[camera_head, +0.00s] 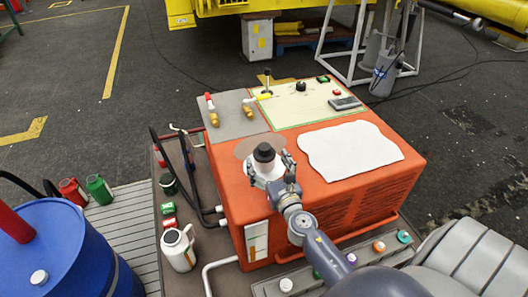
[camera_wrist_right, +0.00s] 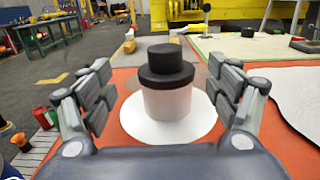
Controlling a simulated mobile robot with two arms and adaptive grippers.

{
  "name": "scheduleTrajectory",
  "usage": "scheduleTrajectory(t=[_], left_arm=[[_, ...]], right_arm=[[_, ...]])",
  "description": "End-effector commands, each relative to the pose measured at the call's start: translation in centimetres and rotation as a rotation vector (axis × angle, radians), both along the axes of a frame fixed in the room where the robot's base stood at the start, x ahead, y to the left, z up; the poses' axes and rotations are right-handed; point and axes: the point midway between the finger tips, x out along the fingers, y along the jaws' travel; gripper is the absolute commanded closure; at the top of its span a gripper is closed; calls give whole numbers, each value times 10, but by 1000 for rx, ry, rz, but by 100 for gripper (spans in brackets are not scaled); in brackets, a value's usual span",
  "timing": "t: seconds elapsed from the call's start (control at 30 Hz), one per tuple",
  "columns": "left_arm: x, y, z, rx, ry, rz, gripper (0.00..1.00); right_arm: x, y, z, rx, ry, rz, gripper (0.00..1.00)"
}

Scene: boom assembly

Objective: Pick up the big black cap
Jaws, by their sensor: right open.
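The big black cap (camera_wrist_right: 167,64) sits on top of a pale cylinder (camera_wrist_right: 168,103) that stands upright on a white round base. In the head view the cap (camera_head: 264,152) is near the front left of the orange cabinet's top. My right gripper (camera_head: 268,169) is at the cylinder, with its fingers open on either side. In the right wrist view the gripper (camera_wrist_right: 166,100) has a finger left and right of the cylinder, with gaps on both sides. The cap is above and between the fingers, apart from them. My left gripper is not in view.
The orange cabinet (camera_head: 385,178) carries a white sheet (camera_head: 348,150) to the right and a control panel (camera_head: 318,100) behind. Handles and knobs stand on the panels. A white jug (camera_head: 179,249), red and green cans and a blue barrel (camera_head: 62,255) are at the left.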

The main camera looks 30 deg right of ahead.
Motion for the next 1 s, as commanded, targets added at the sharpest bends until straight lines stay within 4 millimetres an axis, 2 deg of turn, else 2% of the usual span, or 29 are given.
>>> scheduleTrajectory(t=[0.23, 0.4, 0.67, 0.77, 0.9, 1.0], left_arm=[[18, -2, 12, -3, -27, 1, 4], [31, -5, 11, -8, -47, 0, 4], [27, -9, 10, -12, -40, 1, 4], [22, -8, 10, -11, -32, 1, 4], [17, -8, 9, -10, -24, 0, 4], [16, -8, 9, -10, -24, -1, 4]], right_arm=[[30, -15, 11, -2, -3, -1, 18], [46, -18, 7, -1, -2, -1, 18], [48, -19, 6, 0, 0, -1, 18], [48, -18, 6, 0, 0, -1, 36], [48, -18, 6, 0, 0, -1, 68], [48, -18, 7, 0, -1, -1, 69]])
